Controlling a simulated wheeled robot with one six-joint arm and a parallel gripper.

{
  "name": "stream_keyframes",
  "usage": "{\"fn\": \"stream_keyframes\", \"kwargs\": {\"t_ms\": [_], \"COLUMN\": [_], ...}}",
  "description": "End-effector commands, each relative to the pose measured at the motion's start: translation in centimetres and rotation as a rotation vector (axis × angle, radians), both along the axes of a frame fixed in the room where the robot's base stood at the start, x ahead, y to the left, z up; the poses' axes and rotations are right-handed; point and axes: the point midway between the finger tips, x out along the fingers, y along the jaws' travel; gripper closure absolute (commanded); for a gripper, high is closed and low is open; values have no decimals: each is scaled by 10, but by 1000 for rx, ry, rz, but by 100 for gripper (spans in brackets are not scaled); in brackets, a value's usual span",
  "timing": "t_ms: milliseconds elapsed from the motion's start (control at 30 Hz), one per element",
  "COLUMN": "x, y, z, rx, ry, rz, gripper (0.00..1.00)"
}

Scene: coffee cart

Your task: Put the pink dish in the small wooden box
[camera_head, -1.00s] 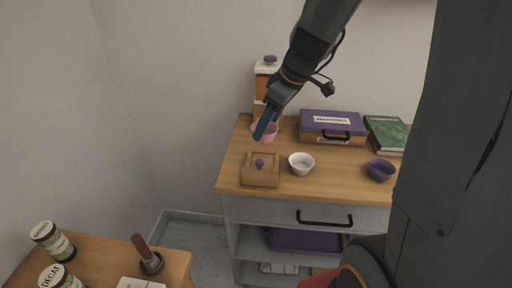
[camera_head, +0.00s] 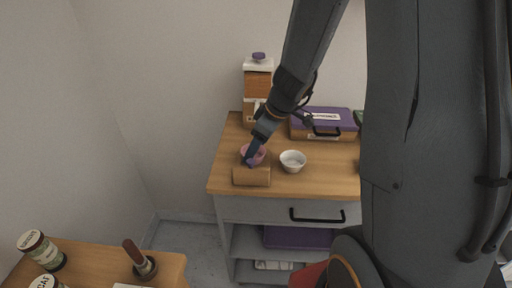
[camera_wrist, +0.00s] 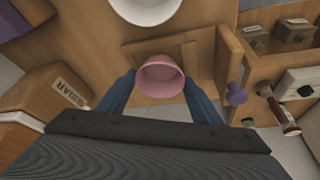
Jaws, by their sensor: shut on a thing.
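The pink dish (camera_head: 257,155) is held in my gripper (camera_head: 251,159) above the cart top. In the wrist view the dish (camera_wrist: 161,80) sits between the two blue fingers, which close on its sides. The small wooden box (camera_head: 252,177) stands just in front of and below the dish. My gripper and the dish hide part of the box top.
A white bowl (camera_head: 292,161) stands close to the right of the box. A purple-lidded case (camera_head: 323,122) is behind it. A tall wood-and-white dispenser (camera_head: 257,85) stands at the back left.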

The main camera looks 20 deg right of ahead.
Motion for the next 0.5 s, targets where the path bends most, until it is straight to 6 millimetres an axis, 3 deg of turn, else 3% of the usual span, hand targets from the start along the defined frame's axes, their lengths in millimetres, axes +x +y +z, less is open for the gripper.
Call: {"fn": "stream_keyframes", "kwargs": {"t_ms": [367, 400, 500], "x": [1, 0, 0], "y": [0, 0, 0], "z": [-3, -2, -2], "rx": [1, 1, 1], "ry": [-1, -1, -1], "rz": [0, 0, 0], "gripper": [63, 34, 22]}}
